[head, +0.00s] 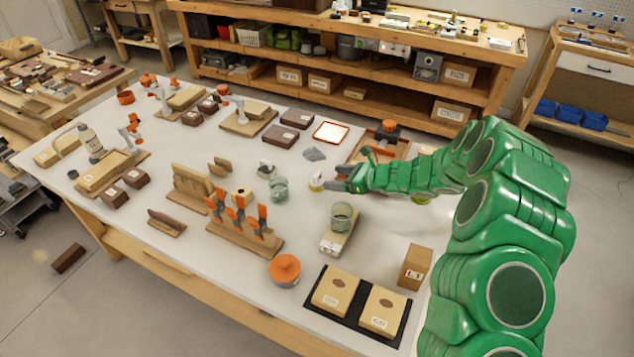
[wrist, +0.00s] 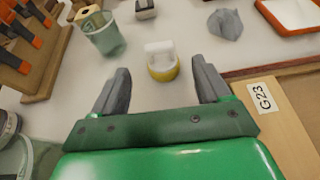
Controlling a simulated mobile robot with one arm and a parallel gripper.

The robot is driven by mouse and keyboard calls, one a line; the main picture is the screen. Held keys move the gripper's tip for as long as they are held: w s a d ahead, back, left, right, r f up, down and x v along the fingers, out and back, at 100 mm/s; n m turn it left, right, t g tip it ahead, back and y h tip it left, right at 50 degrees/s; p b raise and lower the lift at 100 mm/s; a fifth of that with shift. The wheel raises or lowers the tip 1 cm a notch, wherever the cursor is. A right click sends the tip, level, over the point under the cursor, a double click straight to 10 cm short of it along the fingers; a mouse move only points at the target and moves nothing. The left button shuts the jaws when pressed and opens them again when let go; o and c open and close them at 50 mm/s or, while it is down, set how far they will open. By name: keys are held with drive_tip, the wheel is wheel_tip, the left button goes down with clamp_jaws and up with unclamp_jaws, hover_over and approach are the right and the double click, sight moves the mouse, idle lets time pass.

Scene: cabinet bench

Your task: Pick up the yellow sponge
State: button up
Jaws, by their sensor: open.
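A small yellow thing with a white upper part, which looks like the yellow sponge (head: 317,183), sits on the pale bench top just left of my gripper in the head view. In the wrist view the sponge (wrist: 163,70) is ahead of my gripper, roughly centred between the fingers. My gripper (wrist: 161,76) is open, with its two dark fingers spread wide and nothing held. In the head view my gripper (head: 338,180) reaches left over the bench, close to the sponge. I cannot tell its exact height above the bench.
A greenish glass (wrist: 102,34) stands left of the sponge in the wrist view, with an orange clamp rack (head: 240,215) farther left. A grey stone-like piece (wrist: 225,25) and an orange-rimmed tray (head: 331,132) lie beyond. A wooden box labelled G23 (wrist: 285,105) is right of my gripper.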

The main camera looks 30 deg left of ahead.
sight(319, 177)
drive_tip(key=shift+x, duration=3.75)
drive_tip(key=shift+f, duration=0.15)
drive_tip(key=c, duration=1.1)
drive_tip(key=shift+o, duration=0.2)
